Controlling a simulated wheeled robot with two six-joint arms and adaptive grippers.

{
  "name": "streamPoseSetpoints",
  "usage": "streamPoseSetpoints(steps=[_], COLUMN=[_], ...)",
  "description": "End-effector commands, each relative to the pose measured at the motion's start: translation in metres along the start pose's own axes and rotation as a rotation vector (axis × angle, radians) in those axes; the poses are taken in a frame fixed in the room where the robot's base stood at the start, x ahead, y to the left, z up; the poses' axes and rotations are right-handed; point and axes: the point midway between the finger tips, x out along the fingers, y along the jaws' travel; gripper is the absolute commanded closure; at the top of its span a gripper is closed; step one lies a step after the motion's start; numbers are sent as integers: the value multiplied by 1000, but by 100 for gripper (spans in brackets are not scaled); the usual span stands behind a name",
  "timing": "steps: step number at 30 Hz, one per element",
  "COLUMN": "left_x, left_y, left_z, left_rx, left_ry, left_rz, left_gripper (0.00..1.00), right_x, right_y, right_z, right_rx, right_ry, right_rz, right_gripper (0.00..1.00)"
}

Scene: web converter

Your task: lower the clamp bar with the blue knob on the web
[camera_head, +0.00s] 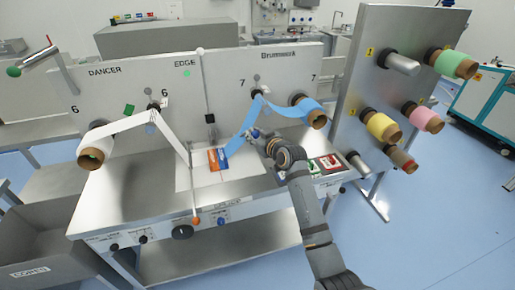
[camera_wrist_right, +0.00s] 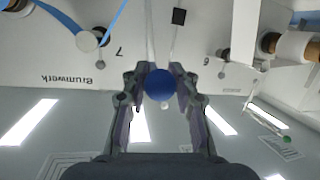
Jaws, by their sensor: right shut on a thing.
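The blue knob (camera_wrist_right: 160,84) is between the fingers of my right gripper (camera_wrist_right: 160,95) in the right wrist view. The gripper is shut on it. A thin pale bar (camera_wrist_right: 149,35) runs up from the knob in that view. In the head view my right gripper (camera_head: 259,138) is raised beside the blue web (camera_head: 243,125), above the table. The knob is small there and partly hidden by the fingers, and the bar is hard to make out. The blue web runs from its roll (camera_head: 308,111) over a roller down to the orange and blue printed piece (camera_head: 218,158). My left gripper is not in view.
A white web (camera_head: 173,134) runs down at the left, near an orange knob (camera_head: 196,221) at the table's front edge. Coloured rolls, such as a yellow one (camera_head: 382,127), stick out from the grey panel (camera_head: 350,75) at right. Small red and green items (camera_head: 327,163) lie right of my arm.

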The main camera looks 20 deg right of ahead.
Motion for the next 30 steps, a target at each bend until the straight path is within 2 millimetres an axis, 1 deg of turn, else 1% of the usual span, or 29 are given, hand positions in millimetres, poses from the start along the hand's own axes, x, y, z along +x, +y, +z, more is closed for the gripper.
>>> streamPoseSetpoints(steps=[1,6,12,22,23,27,28,30], left_x=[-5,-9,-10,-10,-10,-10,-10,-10], left_y=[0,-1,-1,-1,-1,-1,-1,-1], left_z=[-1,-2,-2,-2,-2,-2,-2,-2], left_rx=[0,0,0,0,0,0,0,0], left_ry=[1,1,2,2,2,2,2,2], left_rz=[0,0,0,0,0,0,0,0], left_gripper=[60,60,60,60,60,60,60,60], right_x=[2,10,13,13,13,13,13,13], right_y=[3,8,10,10,10,9,9,9], right_z=[-14,-29,-34,-34,-34,-32,-32,-32], right_rx=[-2,-2,-2,-2,-2,-2,-1,-1], right_ry=[11,11,11,11,11,8,7,6], right_rz=[3,3,3,3,3,3,2,2], right_gripper=[100,100,100,100,70,51,48,48])
